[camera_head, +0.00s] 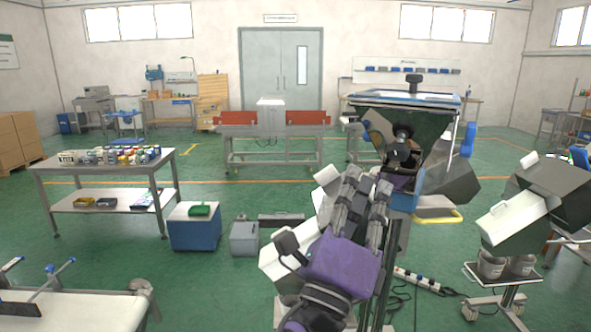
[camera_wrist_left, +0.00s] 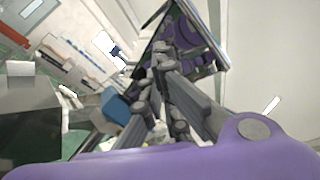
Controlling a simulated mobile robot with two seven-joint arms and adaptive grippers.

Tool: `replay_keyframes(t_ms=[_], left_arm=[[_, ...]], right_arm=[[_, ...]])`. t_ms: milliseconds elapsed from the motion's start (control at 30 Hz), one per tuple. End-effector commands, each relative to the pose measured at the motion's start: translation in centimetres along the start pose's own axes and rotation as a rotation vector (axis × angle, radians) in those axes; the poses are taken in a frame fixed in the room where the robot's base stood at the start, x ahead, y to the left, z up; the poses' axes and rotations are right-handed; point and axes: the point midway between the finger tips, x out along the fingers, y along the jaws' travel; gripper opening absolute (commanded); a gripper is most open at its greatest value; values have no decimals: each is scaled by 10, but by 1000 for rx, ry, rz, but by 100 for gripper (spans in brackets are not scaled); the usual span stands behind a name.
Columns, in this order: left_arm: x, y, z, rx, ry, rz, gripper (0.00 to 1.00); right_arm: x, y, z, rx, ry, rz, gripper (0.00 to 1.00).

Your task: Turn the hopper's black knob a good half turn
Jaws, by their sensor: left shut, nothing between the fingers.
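The hopper (camera_head: 440,128) is a dark, shiny-walled funnel with a blue rim, right of centre in the head view. A black knob (camera_head: 403,131) shows at its front. Another black knob-like piece (camera_head: 414,79) stands above its top rim. My left gripper (camera_head: 368,180), with a purple body, points up below the front knob and looks apart from it. Its fingers also show in the left wrist view (camera_wrist_left: 163,52), closed together and empty before a shiny panel (camera_wrist_left: 212,28) with purple reflections. The knob is not clear in the wrist view. My right gripper is not in view.
A table (camera_head: 60,168) with small jars stands at the left, with a blue box (camera_head: 195,232) beside it. A yellow bar (camera_head: 438,217) sits below the hopper.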

Motion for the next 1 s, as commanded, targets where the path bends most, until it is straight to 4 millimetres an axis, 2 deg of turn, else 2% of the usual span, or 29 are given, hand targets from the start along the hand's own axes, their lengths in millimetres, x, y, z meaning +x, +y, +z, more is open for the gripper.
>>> replay_keyframes(t_ms=[300, 433, 533, 600, 667, 833, 1000], left_arm=[[-6, -1, 0, 1, 1, -2, 0], [-8, 3, -1, -2, 2, 6, 0], [-17, 20, -5, -11, 4, 40, 0], [-29, 40, -9, -22, 4, 83, 0], [-43, 62, -11, -33, -1, 131, 0], [-91, 133, -16, -72, -17, 293, 0], [-142, 192, -21, -134, -33, 442, 0]], right_arm=[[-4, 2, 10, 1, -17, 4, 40], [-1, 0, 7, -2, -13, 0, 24], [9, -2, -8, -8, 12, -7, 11], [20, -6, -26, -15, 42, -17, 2], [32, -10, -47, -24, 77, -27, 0], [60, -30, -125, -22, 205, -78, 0], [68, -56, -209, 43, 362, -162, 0]])
